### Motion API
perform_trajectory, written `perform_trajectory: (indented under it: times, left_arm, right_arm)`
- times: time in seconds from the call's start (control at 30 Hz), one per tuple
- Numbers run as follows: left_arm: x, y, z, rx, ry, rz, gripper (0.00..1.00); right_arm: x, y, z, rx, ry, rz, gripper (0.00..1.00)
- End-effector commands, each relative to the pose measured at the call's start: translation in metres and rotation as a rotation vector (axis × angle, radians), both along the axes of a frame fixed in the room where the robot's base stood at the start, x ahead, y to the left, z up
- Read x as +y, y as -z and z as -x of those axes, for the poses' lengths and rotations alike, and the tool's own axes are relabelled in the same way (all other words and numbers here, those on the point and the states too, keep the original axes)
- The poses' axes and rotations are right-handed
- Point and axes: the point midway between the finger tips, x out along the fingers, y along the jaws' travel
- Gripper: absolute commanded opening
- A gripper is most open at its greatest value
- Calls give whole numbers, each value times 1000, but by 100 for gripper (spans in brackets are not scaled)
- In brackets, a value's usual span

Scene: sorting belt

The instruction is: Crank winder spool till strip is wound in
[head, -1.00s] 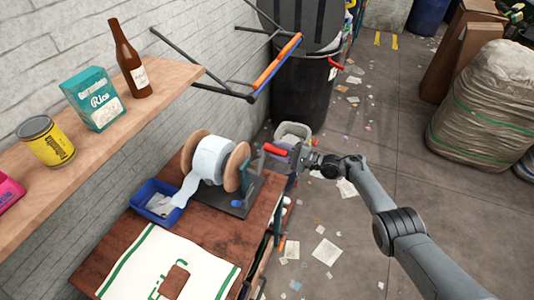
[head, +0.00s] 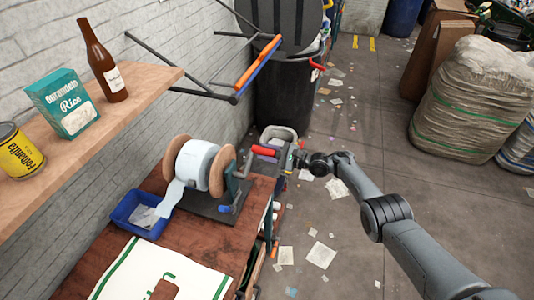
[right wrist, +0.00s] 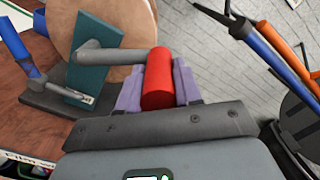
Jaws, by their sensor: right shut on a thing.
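The winder (head: 229,186) stands on the wooden bench, with a spool of pale strip (head: 194,163) between two round wooden flanges. The strip's loose end (head: 170,198) hangs down from the spool into a blue tray (head: 121,213). The red crank handle (head: 264,151) is at the winder's right side. In the right wrist view the red handle (right wrist: 158,80) sits between the purple finger pads of my right gripper (right wrist: 158,92), which is shut on it. A grey crank arm (right wrist: 108,56) joins the handle to the teal upright (right wrist: 93,65). My left gripper is not in view.
A shelf (head: 100,135) at the left holds a brown bottle (head: 103,62), a rice box (head: 62,103) and a yellow can (head: 18,150).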

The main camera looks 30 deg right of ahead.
Motion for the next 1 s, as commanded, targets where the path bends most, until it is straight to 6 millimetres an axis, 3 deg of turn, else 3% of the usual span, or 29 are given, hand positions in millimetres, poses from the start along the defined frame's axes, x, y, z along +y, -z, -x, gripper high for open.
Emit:
perform_trajectory:
  times: [0.3,0.33,0.5,0.83,1.0]
  left_arm:
    - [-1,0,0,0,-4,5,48]
    - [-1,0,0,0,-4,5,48]
    - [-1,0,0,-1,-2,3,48]
    - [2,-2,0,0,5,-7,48]
    - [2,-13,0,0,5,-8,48]
  right_arm:
    - [-1,2,0,3,4,3,0]
    - [-1,2,0,3,4,3,37]
    - [-1,1,0,2,3,3,59]
    - [-2,0,2,1,2,2,59]
    - [-12,-2,15,3,3,1,59]
